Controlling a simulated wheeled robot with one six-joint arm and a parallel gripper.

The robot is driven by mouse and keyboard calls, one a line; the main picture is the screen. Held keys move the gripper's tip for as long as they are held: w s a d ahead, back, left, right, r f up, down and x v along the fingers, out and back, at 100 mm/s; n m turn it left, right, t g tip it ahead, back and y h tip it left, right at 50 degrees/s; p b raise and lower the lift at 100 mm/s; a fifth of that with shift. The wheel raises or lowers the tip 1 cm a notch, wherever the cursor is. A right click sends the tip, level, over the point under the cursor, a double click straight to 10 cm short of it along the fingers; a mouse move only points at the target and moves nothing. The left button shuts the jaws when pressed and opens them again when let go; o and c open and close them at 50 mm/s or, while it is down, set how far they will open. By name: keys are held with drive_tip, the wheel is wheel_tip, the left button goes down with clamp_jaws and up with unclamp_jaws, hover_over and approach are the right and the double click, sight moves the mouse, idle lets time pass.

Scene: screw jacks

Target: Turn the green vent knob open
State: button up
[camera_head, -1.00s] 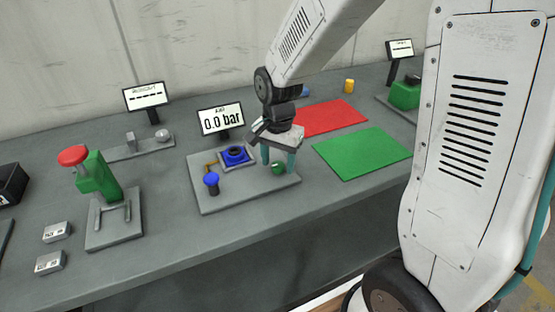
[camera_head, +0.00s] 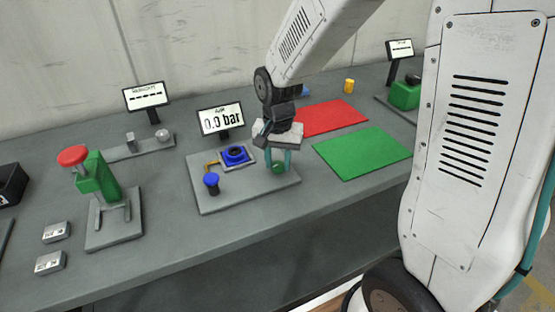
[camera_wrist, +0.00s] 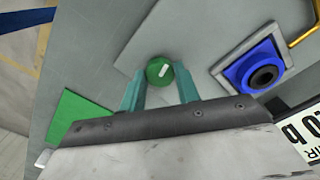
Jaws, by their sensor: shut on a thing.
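The green vent knob (camera_head: 278,168) is a small round knob on the right part of a grey base plate (camera_head: 215,203). In the wrist view the knob (camera_wrist: 158,72) has a white mark on its top, tilted from the straight line. My gripper (camera_head: 278,165) points down over the plate, with its teal fingers on either side of the knob. In the wrist view the gripper (camera_wrist: 160,80) is shut on the knob. The display (camera_head: 221,120) behind the plate reads 0.0 bar.
A blue square fixture (camera_head: 236,155) and a blue knob (camera_head: 211,181) share the plate, left of my gripper. A green press with a red cap (camera_head: 73,156) stands further left. Flat red (camera_head: 330,118) and green (camera_head: 362,153) mats lie to the right.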

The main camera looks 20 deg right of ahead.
sight(278, 164)
drive_tip(key=n, duration=1.1)
drive_tip(key=shift+n, duration=1.9)
drive_tip(key=o, duration=1)
wheel_tip(278, 164, up, 8)
drive_tip(key=shift+f, duration=0.1)
